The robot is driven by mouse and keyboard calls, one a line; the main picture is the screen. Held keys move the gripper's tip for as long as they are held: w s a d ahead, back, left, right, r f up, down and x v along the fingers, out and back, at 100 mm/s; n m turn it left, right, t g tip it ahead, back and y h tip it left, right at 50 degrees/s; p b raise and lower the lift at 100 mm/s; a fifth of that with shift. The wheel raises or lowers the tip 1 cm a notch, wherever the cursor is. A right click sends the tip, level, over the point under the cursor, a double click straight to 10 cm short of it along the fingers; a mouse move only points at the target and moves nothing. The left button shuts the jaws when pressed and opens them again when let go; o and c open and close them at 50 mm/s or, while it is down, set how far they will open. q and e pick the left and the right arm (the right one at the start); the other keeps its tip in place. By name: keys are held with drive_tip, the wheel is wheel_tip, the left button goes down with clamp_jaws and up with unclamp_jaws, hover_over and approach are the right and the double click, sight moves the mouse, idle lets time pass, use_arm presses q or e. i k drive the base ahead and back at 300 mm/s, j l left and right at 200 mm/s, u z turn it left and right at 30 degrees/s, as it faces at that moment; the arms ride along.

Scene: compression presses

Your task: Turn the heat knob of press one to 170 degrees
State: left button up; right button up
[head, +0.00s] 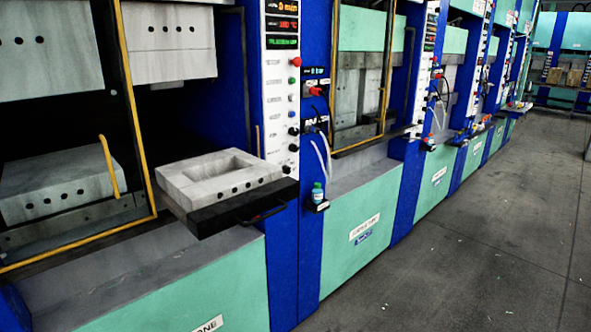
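The nearest press (180,293) has a teal front whose label ends in "ONE". Its white control panel (275,110) stands on the blue column right of its opening. Red digits on a display (284,23) seem to read 160 or 180 °C; they are too small to be sure. Below are a red button (296,62), a green button (292,80) and several small knobs, including black ones (293,131). The labels are unreadable, so I cannot tell which is the heat knob. Neither of my grippers is in view.
A grey mould block (180,177) sits on a black pulled-out tray (236,212) with a handle, jutting out below the panel. A yellow-edged door frame (138,130) stands left. A small bottle (317,193) hangs on the column. The grey floor (480,220) at right is clear.

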sight(287, 170)
drive_tip(key=i+l, duration=0.2)
drive_tip(key=i+l+u, duration=0.1)
drive_tip(key=l, duration=0.35)
drive_tip(key=i+l, duration=0.25)
drive_tip(key=i+l+u, duration=0.1)
drive_tip(key=l, duration=0.3)
drive_tip(key=i+l, duration=0.2)
drive_tip(key=i+l+u, duration=0.1)
drive_tip(key=l, duration=0.35)
drive_tip(key=i, duration=0.1)
